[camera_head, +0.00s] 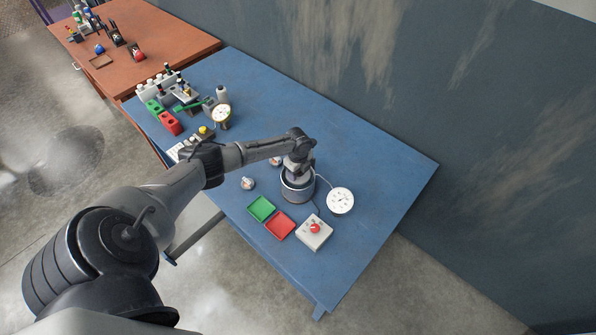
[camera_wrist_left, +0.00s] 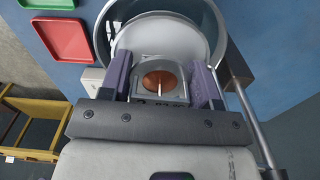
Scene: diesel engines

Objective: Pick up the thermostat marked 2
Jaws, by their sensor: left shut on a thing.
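My left gripper (camera_head: 298,170) points down over the mouth of a grey metal pot (camera_head: 297,189) on the blue table. In the left wrist view its purple fingers (camera_wrist_left: 161,84) are shut on a thermostat (camera_wrist_left: 160,79), a pale metal piece with a round copper centre and a thin pin. A dark mark shows on its near edge, but I cannot read it surely. The pot's rim (camera_wrist_left: 103,38) curves around behind it; I cannot tell how deep the thermostat sits. Two other small thermostat-like pieces (camera_head: 248,183) (camera_head: 275,161) stand on the table. My right gripper is not in view.
A white dial (camera_head: 340,201) stands right of the pot. A green tray (camera_head: 261,208), a red tray (camera_head: 279,225) and a box with a red button (camera_head: 314,231) lie in front. Several parts and a gauge (camera_head: 221,114) crowd the far left. The table's right side is clear.

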